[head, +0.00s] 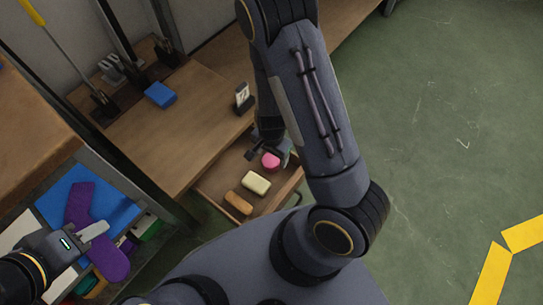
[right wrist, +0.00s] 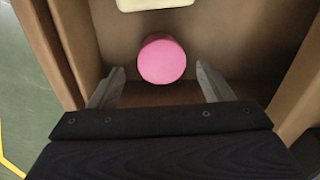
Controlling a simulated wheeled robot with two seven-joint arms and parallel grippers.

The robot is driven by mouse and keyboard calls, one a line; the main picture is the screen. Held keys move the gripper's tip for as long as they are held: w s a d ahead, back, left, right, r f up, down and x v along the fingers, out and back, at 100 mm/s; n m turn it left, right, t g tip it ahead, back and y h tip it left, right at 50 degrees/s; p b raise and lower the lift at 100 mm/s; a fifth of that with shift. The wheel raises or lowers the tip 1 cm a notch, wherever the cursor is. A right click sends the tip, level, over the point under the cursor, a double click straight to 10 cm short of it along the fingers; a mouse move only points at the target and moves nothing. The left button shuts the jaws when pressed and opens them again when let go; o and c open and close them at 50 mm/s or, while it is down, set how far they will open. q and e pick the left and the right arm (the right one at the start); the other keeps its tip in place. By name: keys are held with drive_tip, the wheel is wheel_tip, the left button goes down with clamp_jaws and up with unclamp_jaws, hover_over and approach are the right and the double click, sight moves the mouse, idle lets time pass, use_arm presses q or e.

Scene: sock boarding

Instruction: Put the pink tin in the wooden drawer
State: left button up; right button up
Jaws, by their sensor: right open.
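The pink tin (head: 270,162) is round and lies inside the open wooden drawer (head: 213,189), towards its far end in the head view. In the right wrist view the tin (right wrist: 162,60) sits on the drawer floor, just beyond and between the two fingers. My right gripper (right wrist: 158,88) is open and apart from the tin, with its fingers inside the drawer walls. In the head view my right gripper (head: 270,150) is partly hidden by my arm. My left gripper (head: 92,237) is at the lower left, over a purple sock (head: 76,205); its fingers are too small to judge.
A cream block (head: 256,182) and an orange-brown item (head: 238,203) also lie in the drawer. A blue box (head: 160,94) and a small white-and-black stand (head: 243,98) are on the wooden table (head: 190,130). A blue board (head: 105,200) lies under the sock.

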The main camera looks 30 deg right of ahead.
wheel_tip(320, 180, up, 7)
drive_tip(key=p, duration=0.3)
wheel_tip(320, 180, up, 8)
drive_tip(key=n+t+y, duration=0.1)
drive_tip(key=n+y, duration=0.1)
drive_tip(key=y, duration=0.1)
hover_over(271, 160)
drive_tip(key=a, duration=0.2)
wheel_tip(271, 160, up, 9)
drive_tip(key=s+a+n+t+y, duration=0.1)
drive_tip(key=s+n+t+y, duration=0.1)
drive_tip(key=s+n, duration=0.1)
drive_tip(key=s+d+r+n+t+h, duration=0.1)
drive_tip(key=s+d+r+n+t, duration=0.1)
drive_tip(key=s+r+n, duration=0.4)
drive_tip(key=s+r, duration=0.3)
drive_tip(key=shift+r+t, duration=0.3)
